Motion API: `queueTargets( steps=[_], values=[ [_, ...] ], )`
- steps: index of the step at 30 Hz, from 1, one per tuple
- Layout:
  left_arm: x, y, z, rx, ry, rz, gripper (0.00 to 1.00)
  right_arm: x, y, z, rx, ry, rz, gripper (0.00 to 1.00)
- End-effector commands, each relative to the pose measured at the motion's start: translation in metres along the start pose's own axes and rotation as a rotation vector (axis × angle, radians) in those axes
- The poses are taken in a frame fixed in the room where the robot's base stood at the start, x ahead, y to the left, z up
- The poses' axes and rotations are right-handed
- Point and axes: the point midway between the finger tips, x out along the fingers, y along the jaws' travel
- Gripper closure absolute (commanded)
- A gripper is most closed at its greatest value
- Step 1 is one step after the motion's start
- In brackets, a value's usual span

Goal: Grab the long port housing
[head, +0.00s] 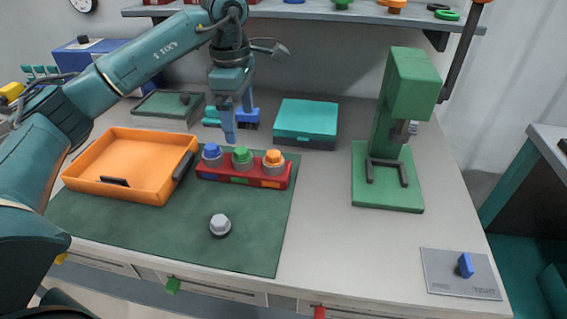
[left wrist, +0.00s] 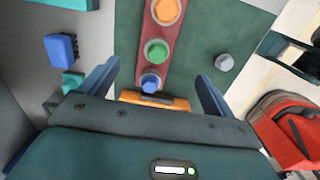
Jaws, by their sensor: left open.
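A long red block (head: 243,175) lies on the green mat in the head view, carrying a row of blue (head: 212,154), green (head: 242,157) and orange (head: 273,162) round-topped pieces. I cannot tell for certain which thing is the long port housing. A loose grey piece (head: 220,225) stands on the mat in front of the red block. My left gripper (head: 238,114) is open and empty, above and behind the blue end of the block. In the left wrist view the red block (left wrist: 161,32) runs up from between the open fingers (left wrist: 155,85). My right gripper is not in view.
Behind are a green-grey tray (head: 168,108), a blue brush-like piece (head: 249,114) and a teal box (head: 305,120). A green press (head: 387,150) and a switch plate (head: 440,280) stand right. The front mat is mostly clear.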

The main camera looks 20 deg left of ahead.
Motion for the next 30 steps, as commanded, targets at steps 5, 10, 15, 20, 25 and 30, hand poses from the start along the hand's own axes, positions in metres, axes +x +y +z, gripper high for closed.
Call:
queueTargets(
  steps=[5,10,15,20,25,30],
  values=[
    [0.01,0.002,-0.011,-0.011,0.035,0.007,0.11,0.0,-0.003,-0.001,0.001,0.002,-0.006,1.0],
    [0.043,0.002,-0.011,-0.009,0.033,0.005,0.11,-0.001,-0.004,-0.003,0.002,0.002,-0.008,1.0],
    [0.067,0.002,-0.011,-0.009,0.03,0.007,0.11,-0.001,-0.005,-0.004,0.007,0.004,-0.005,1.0],
    [0.077,0.002,-0.011,-0.009,0.029,0.008,0.11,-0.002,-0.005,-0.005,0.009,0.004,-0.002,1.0],
    [0.099,0.002,-0.011,-0.008,0.03,0.005,0.11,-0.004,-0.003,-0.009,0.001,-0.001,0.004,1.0],
    [0.122,0.003,-0.011,-0.008,0.029,0.006,0.11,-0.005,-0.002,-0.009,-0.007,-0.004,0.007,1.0]
  ],
)
